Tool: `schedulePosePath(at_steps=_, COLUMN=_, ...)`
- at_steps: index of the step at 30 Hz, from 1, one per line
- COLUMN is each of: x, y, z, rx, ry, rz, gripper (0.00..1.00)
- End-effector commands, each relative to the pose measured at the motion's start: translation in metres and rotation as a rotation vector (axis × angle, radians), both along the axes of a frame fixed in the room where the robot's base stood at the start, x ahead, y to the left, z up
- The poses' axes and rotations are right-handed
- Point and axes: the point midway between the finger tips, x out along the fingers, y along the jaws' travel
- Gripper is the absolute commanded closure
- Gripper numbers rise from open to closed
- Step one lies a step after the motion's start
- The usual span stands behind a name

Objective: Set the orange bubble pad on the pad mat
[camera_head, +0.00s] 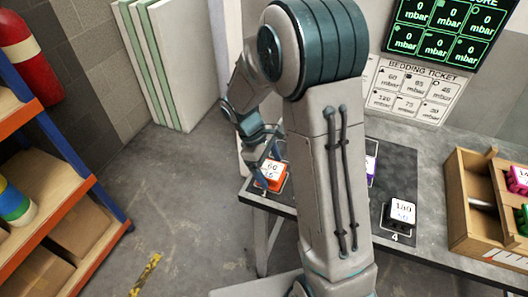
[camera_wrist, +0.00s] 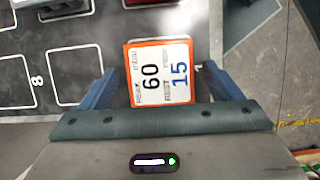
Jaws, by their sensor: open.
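The orange bubble pad (camera_head: 269,176) is an orange block with a white label reading 60 and 15. It sits in a white-outlined cell at the left end of the dark pad mat (camera_head: 399,162) on the grey table. In the wrist view the orange pad (camera_wrist: 160,72) lies between the two blue fingers of my gripper (camera_wrist: 160,80), one at each side, with the jaws open. In the head view my gripper (camera_head: 266,158) is low over the pad. Contact between fingers and pad cannot be told. Outlined cells of the mat (camera_wrist: 60,44) show at left in the wrist view.
A white-and-black block (camera_head: 401,212) stands in cell 4 of the mat. A purple block (camera_head: 370,170) is mostly hidden behind my arm. A wooden tray (camera_head: 470,210) with pink and green things stands at right. An orange-and-blue shelf (camera_head: 75,150) stands at left.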

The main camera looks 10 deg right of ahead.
Motion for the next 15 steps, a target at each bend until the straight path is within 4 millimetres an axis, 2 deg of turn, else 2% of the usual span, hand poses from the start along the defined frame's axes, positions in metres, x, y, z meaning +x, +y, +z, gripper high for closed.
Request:
schedulePosePath(at_steps=9, x=0.016, y=0.021, z=0.061, rx=0.001, ry=-0.007, rz=0.002, gripper=0.15)
schedulePosePath(at_steps=15, x=0.023, y=0.032, z=0.092, rx=0.002, ry=-0.005, rz=0.001, gripper=0.15)
